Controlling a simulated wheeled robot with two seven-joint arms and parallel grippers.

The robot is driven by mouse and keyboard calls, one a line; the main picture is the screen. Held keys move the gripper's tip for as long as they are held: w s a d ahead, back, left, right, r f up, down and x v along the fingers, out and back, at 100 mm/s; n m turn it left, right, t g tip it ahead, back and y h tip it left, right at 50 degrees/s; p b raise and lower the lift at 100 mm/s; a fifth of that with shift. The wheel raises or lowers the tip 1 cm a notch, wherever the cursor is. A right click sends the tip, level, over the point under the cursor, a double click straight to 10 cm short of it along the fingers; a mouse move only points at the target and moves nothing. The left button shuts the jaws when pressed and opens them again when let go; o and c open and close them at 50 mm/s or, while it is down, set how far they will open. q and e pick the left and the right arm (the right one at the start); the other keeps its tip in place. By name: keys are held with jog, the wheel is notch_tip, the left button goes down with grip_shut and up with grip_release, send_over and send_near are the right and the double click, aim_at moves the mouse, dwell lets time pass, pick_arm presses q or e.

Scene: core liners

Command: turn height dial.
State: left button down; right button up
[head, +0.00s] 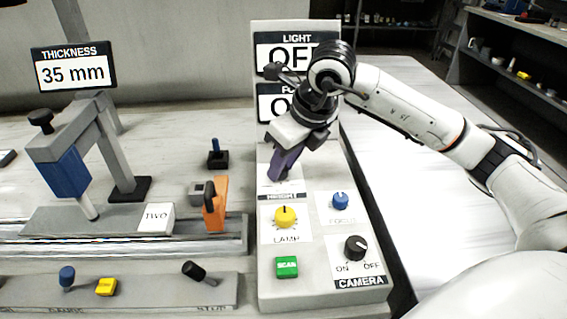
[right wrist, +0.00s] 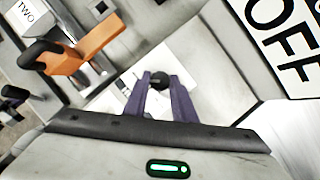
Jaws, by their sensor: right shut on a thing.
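My right gripper (head: 279,176) reaches down onto the upper left of the grey console (head: 370,292), above a small label that is hard to read. In the right wrist view its two purple fingers (right wrist: 161,88) stand on either side of a round black knob (right wrist: 160,79) on a white plate, and they are shut on it. The knob is hidden behind the fingers in the head view, and I cannot read its setting. My left gripper is not in view.
A yellow lamp knob (head: 285,217), blue focus knob (head: 340,201), black on/off knob (head: 355,247) and green scan button (head: 286,267) sit close by. An orange clamp (head: 217,204) stands left of the console. A thickness display (head: 73,66) reads 35 mm.

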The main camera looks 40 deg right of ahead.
jog(key=shift+m+h, duration=0.3)
jog(key=shift+m, duration=0.7)
jog(key=o, duration=1)
jog(key=shift+o, duration=0.2)
jog(key=v, duration=1)
jog(key=shift+r+p, duration=0.15)
jog(key=shift+p, duration=0.2)
jog(key=shift+s+a, duration=0.1)
jog(key=shift+s, duration=0.1)
